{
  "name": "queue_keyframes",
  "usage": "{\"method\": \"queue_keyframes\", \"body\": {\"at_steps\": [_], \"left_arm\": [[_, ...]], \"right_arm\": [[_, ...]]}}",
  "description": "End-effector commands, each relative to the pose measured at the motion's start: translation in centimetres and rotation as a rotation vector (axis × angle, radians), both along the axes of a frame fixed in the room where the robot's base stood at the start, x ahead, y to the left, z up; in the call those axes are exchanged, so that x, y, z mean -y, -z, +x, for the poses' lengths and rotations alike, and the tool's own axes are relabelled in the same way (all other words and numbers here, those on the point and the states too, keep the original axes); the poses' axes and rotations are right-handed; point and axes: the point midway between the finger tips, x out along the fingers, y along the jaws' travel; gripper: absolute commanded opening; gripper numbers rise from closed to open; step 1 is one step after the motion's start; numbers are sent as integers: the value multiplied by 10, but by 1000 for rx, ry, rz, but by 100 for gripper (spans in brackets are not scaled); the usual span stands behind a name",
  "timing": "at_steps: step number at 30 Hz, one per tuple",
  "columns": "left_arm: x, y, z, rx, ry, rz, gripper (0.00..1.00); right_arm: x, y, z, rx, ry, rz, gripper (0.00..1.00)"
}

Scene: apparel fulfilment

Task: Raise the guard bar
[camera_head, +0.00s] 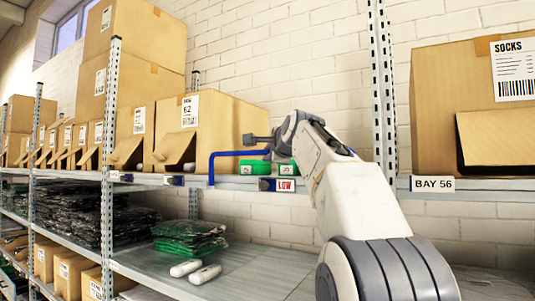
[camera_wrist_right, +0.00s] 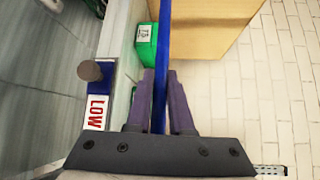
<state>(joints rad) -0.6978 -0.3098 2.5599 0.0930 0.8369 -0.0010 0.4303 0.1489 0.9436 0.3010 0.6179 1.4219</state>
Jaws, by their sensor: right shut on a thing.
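The guard bar (camera_head: 238,153) is a thin blue bar at the shelf's front edge. In the head view its left end goes down to the shelf edge and its upper part runs level to the right, into my right gripper (camera_head: 276,149). In the right wrist view the blue bar (camera_wrist_right: 162,50) passes between the two dark fingers of my right gripper (camera_wrist_right: 160,85), which is shut on it. The gripper hides the bar's right end in the head view. My left gripper is not in view.
Green boxes (camera_head: 255,168) sit on the shelf behind the bar. A red LOW label (camera_head: 286,185) and a small blue fixture (camera_head: 266,184) are on the shelf edge below. Cardboard boxes (camera_head: 230,130) stand left; a SOCKS box (camera_head: 440,100) stands right. A metal upright (camera_head: 382,90) rises near my arm.

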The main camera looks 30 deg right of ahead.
Motion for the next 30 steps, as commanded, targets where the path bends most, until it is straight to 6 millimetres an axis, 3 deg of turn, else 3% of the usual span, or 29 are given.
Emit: {"method": "queue_keyframes", "body": {"at_steps": [8, 9, 11, 23, 30], "left_arm": [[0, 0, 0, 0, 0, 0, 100], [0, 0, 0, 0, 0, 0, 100], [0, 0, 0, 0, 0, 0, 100], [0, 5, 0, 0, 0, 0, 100], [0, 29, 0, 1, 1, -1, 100]], "right_arm": [[-2, -2, 0, 5, -1, -2, 0], [-2, -2, 0, 5, -1, -2, 27], [-2, -2, 0, 4, -2, -2, 50], [-2, 0, -5, 3, -1, -3, 50], [-12, -2, -46, 5, 0, -4, 50]]}}
